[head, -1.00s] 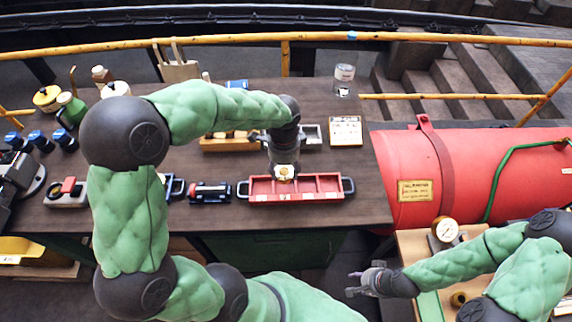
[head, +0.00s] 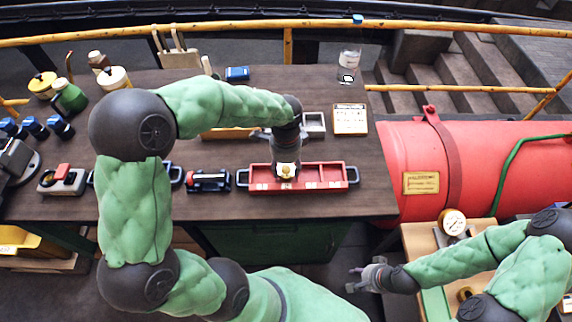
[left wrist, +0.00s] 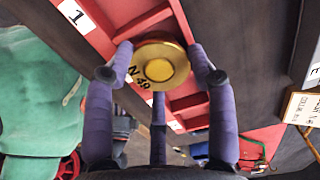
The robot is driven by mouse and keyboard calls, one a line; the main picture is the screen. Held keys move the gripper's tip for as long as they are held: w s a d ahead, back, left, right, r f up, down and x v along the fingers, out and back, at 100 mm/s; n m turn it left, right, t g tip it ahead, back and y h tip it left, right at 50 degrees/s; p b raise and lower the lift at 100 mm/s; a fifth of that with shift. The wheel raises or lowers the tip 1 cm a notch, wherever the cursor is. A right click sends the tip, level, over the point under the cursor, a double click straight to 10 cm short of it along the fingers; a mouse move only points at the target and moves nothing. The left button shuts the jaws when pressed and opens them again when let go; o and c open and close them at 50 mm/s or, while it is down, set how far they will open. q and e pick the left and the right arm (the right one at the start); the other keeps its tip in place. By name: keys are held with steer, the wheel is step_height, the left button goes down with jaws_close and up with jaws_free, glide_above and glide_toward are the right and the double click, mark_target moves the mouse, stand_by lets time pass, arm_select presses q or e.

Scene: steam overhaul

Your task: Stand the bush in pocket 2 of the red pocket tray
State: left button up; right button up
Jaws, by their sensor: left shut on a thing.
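The red pocket tray (head: 325,176) lies on the dark bench in the head view, its row of pockets running left to right with white labels on the front. My left gripper (head: 286,166) points down over the tray, left of its middle. It is shut on the brass bush (left wrist: 160,65), a round flanged piece marked "N 49" in the left wrist view. The label "1" (left wrist: 74,14) shows beside it, so the bush is by the neighbouring pocket; I cannot tell whether it touches the floor. My right gripper (head: 368,277) is empty, fingers apart, far from the tray.
A glass jar (head: 348,65) stands at the back. A red boiler (head: 470,165) is right of the bench.

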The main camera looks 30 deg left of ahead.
arm_select(q)
steer(key=shift+f, duration=0.3)
stand_by(0.4)
steer(key=o, duration=1.6)
steer(key=shift+o, duration=0.2)
step_height(320, 180, up, 8)
steer(key=p, duration=0.6)
